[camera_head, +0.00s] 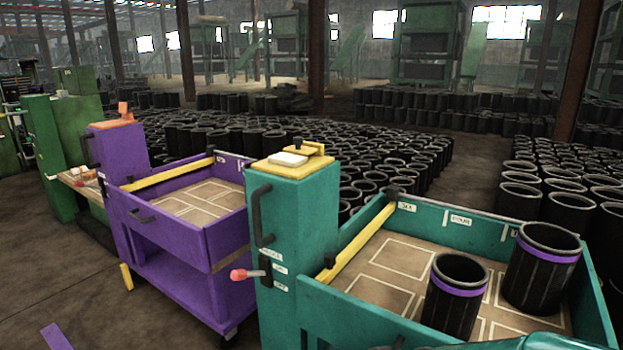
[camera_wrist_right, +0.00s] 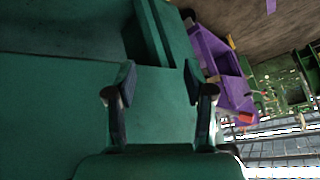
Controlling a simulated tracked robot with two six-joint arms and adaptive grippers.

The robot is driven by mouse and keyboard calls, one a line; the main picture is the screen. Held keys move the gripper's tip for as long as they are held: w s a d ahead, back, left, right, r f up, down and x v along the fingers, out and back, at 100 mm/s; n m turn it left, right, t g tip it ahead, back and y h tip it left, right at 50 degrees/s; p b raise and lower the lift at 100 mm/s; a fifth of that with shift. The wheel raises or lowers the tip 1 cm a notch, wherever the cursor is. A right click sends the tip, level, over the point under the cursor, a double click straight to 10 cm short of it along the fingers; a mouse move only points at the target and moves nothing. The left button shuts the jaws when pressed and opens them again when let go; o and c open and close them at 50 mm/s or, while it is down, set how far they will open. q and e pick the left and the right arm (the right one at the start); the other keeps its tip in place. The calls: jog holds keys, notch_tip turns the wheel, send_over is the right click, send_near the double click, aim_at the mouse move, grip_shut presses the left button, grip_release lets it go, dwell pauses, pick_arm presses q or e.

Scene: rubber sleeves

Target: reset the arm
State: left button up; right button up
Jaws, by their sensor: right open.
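My right gripper (camera_wrist_right: 160,85) shows in the right wrist view with its two fingers spread apart. Nothing is held between them; a teal surface fills the space behind. I cannot tell how far that surface is from the fingertips. Neither gripper shows in the head view, and my left gripper is in no view. In the head view, two black sleeves with purple bands stand upright in the teal cart (camera_head: 455,226): a front sleeve (camera_head: 455,310) and a back right sleeve (camera_head: 540,275).
A purple cart (camera_head: 178,245) with an empty marked tray stands left of the teal cart's column (camera_head: 285,230); it also shows in the right wrist view (camera_wrist_right: 215,60). Many black sleeves (camera_head: 390,165) crowd the floor behind. Open floor (camera_head: 60,265) lies at the left.

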jog(key=s+d+f+m+g+b, duration=0.1)
jog(key=s+f+g, duration=0.1)
jog(key=s+f, duration=0.5)
jog(key=s+d+f+m+g+b, duration=0.15)
jog(key=s+f, duration=0.25)
jog(key=f, duration=0.6)
jog(key=s+f+m+g+b, duration=0.1)
jog(key=s+f, duration=0.4)
jog(key=s, duration=0.3)
jog(key=s+f+m+g+b, duration=0.1)
jog(key=s+f+g, duration=0.1)
jog(key=s+f, duration=0.45)
notch_tip(320, 180, up, 38)
jog(key=p, duration=3.7)
jog(key=shift+s+r+p, duration=0.2)
jog(key=shift+s+p, duration=0.05)
jog(key=shift+p, duration=0.1)
jog(key=shift+d+n+t, duration=0.1)
jog(key=shift+n+t, duration=0.15)
